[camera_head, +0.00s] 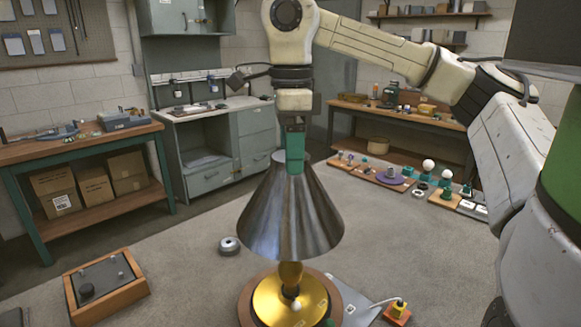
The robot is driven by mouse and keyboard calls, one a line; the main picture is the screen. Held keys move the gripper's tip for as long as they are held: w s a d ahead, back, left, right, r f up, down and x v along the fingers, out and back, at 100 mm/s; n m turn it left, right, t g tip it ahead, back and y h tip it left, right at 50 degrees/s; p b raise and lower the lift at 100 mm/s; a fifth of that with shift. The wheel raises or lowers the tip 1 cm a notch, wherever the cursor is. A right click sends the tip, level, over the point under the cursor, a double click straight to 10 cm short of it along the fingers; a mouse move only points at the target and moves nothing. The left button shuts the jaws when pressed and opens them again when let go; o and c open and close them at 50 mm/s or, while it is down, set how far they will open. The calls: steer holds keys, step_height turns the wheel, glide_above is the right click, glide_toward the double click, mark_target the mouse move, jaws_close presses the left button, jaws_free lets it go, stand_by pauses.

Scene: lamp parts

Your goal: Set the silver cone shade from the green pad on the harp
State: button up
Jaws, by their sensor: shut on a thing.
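The silver cone shade (291,220) is upright, narrow end up, in the middle of the view. My gripper (293,164), with green fingers, points down and is shut on the top of the shade. Under the shade is a brass lamp base (290,304) on a round wooden plate, its stem rising behind the shade's lower rim. The harp and the top of the stem are hidden by the shade. I cannot tell whether the shade touches the harp. I cannot make out the green pad.
An orange block with a plug (397,312) is at the lower right. Small lamp parts (420,180) line the right back. The grey surface between is clear.

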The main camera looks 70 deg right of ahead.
steer(key=shift+f+b, duration=0.65)
steer(key=shift+f, duration=0.2)
stand_by(2.1)
steer(key=o, duration=1.8)
step_height(320, 180, up, 11)
steer(key=shift+f, duration=0.1)
